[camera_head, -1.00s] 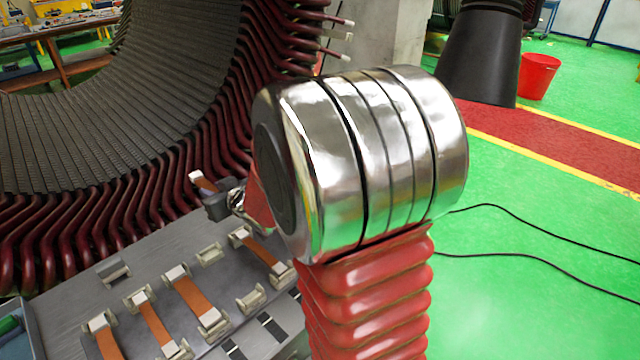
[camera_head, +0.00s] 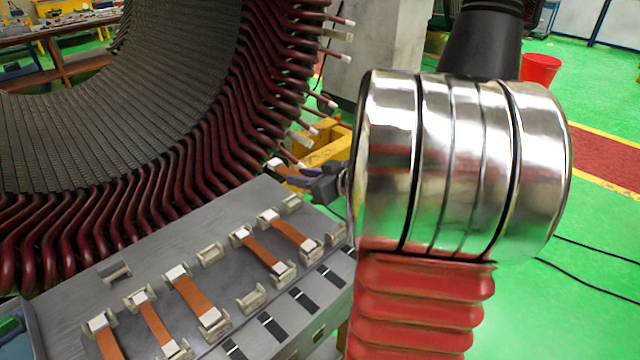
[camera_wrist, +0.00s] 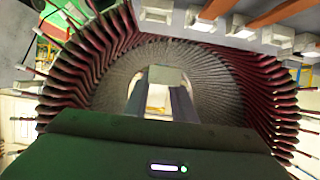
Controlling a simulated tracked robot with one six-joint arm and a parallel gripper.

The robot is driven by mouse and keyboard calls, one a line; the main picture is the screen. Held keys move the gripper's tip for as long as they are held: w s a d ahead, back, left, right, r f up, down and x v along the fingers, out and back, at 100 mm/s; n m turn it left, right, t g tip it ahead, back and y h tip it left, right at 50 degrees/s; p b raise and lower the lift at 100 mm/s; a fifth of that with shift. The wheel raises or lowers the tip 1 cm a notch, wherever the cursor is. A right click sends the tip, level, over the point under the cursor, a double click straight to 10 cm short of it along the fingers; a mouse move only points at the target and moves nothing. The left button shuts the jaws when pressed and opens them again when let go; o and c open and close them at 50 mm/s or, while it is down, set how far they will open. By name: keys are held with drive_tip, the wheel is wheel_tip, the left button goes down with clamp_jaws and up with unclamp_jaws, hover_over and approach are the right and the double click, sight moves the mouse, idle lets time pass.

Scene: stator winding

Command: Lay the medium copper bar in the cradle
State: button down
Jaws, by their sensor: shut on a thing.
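My gripper (camera_head: 318,185) is shut on a copper bar (camera_head: 289,170) with a pale end, held above the far right corner of the grey bench; my arm hides part of it. In the wrist view my gripper (camera_wrist: 160,105) shows a pale block between its fingers. I cannot tell the held bar's length. One empty cradle has a far holder (camera_head: 208,253) and a near holder (camera_head: 250,298), between lying bars. Another empty pair of holders (camera_head: 291,204) stands at the bench's right end, below my gripper. I cannot tell which cradle is meant.
Several copper bars (camera_head: 193,298) lie in other holders on the grey bench (camera_head: 70,280). The large stator (camera_head: 150,130) with dark red coil ends rises close behind the bench and left of my gripper. A yellow frame (camera_head: 322,150) stands behind my gripper.

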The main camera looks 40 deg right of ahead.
drive_tip(key=s, duration=0.1)
drive_tip(key=s+d, duration=0.1)
drive_tip(key=s, duration=0.1)
drive_tip(key=s+d, duration=0.1)
drive_tip(key=shift+s+d+f, duration=0.2)
drive_tip(key=shift+f, duration=0.05)
drive_tip(key=shift+f, duration=0.15)
drive_tip(key=shift+f, duration=5.15)
drive_tip(key=c, duration=1.4)
unclamp_jaws()
drive_tip(key=shift+f, duration=0.1)
drive_tip(key=shift+s, duration=0.1)
drive_tip(key=v, duration=1.3)
drive_tip(key=shift+s, duration=0.25)
